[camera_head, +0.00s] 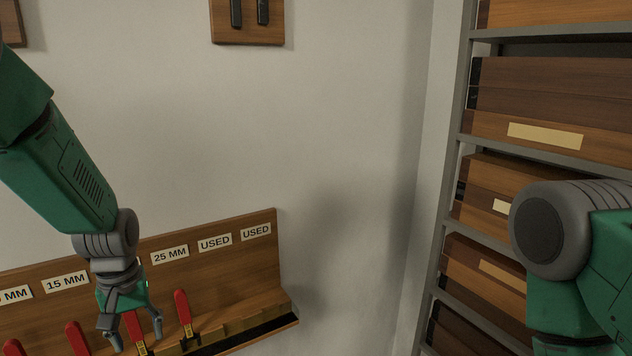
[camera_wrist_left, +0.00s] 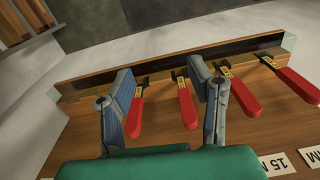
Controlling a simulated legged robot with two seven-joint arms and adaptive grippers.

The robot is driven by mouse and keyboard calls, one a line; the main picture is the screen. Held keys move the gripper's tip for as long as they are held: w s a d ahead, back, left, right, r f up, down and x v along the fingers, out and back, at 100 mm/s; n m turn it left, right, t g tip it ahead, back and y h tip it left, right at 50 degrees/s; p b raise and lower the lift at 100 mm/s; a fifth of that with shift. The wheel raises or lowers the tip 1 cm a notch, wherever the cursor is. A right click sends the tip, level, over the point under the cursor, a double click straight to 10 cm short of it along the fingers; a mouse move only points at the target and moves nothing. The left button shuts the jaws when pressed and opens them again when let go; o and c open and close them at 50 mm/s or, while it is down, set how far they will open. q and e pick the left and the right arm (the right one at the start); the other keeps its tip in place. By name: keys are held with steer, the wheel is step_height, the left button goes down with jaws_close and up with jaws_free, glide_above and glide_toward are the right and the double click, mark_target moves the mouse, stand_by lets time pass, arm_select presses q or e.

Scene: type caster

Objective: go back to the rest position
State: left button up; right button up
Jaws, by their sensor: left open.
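My left gripper (camera_head: 137,341) is open and empty, pointing down in front of the wooden wall board (camera_head: 262,270). In the left wrist view its two fingers (camera_wrist_left: 163,85) stand apart. Several red-handled clamps hang along the board's lower ledge. One red handle (camera_head: 183,308) is just right of the gripper in the head view, and another (camera_head: 133,325) shows at its fingers. In the wrist view a red handle (camera_wrist_left: 187,106) appears between the fingers, and another (camera_wrist_left: 135,115) is by the left finger. I cannot tell whether they touch. My right gripper is out of view.
Labels on the board include 15 MM (camera_head: 67,281), 25 MM (camera_head: 170,255) and USED (camera_head: 215,243). A metal shelf (camera_head: 455,140) with wooden boxes (camera_head: 560,95) stands right, behind my right arm. A small board (camera_head: 247,32) hangs above. Between them is bare wall.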

arm_select(q)
steer(key=s+f+m+b, duration=0.2)
steer(key=s+f+b, duration=0.3)
steer(key=f, duration=0.7)
steer(key=s+f+m+b, duration=0.1)
steer(key=s+f+b, duration=0.2)
steer(key=s+f, duration=0.7)
steer(key=s+d+f+m+b, duration=0.3)
steer(key=s+f+b, duration=0.3)
steer(key=s+f, duration=0.7)
steer(key=shift+s+d+f+m+t, duration=0.3)
steer(key=shift+s+d+f, duration=0.05)
steer(key=shift+s, duration=0.05)
steer(key=shift+w, duration=0.1)
